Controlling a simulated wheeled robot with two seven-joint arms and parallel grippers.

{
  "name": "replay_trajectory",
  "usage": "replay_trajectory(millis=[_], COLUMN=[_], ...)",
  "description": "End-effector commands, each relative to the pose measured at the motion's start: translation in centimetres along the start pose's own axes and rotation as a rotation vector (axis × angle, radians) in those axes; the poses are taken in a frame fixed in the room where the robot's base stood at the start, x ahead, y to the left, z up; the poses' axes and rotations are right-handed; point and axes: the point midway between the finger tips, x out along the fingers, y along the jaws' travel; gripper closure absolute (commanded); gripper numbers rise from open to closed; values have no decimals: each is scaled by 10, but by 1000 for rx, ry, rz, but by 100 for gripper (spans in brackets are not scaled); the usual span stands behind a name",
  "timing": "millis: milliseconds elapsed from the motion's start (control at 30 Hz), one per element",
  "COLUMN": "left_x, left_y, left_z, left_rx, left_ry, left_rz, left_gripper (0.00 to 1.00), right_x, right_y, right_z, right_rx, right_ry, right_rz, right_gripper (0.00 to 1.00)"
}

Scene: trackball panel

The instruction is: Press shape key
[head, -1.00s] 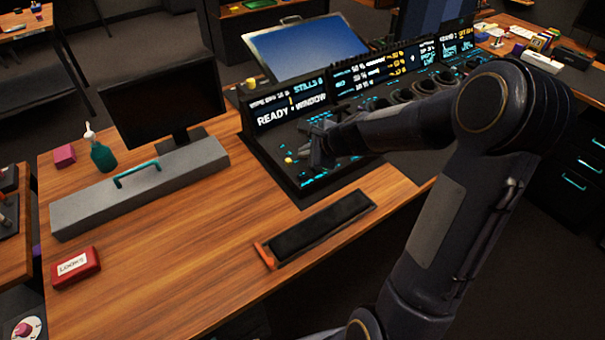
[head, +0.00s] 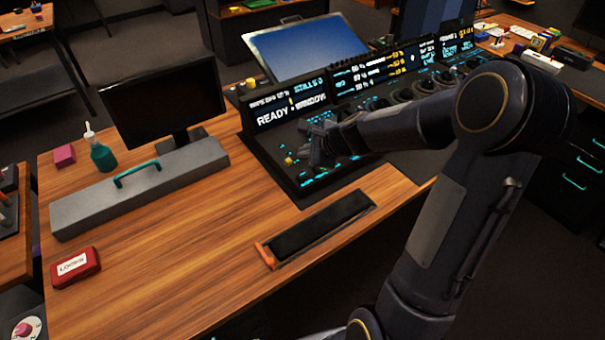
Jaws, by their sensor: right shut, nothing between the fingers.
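The black trackball panel (head: 288,160) stands on the wooden desk, with lit screens along its back and small glowing keys on its sloping top. The screen (head: 290,105) at its left reads "READY" and "WINDOW". My right gripper (head: 314,150) is shut and empty, over the left part of the panel's key area. It hides some of the keys beneath it. I cannot tell whether its tips touch a key, and I cannot make out which key is the shape key. A small yellow knob (head: 289,161) shows just left of the gripper. My left gripper is not in view.
A dark monitor (head: 163,100) and a grey case with a green handle (head: 140,188) stand left of the panel. A black pad with an orange end (head: 318,225) lies in front. A red box (head: 76,267) lies at the left.

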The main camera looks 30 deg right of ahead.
Motion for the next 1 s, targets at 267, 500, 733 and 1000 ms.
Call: replay_trajectory(millis=[267, 500, 733, 1000], left_x=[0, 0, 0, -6], left_y=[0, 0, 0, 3], left_z=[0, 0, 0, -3], left_rx=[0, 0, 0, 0], left_ry=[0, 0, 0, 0], left_rz=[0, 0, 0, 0], left_gripper=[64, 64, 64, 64], right_x=[0, 0, 0, -3], right_y=[0, 0, 0, -1], right_z=[0, 0, 0, -10], right_rx=[0, 0, 0, -170], right_ry=[0, 0, 0, 59], right_rz=[0, 0, 0, 9], right_gripper=[100, 100, 100, 100])
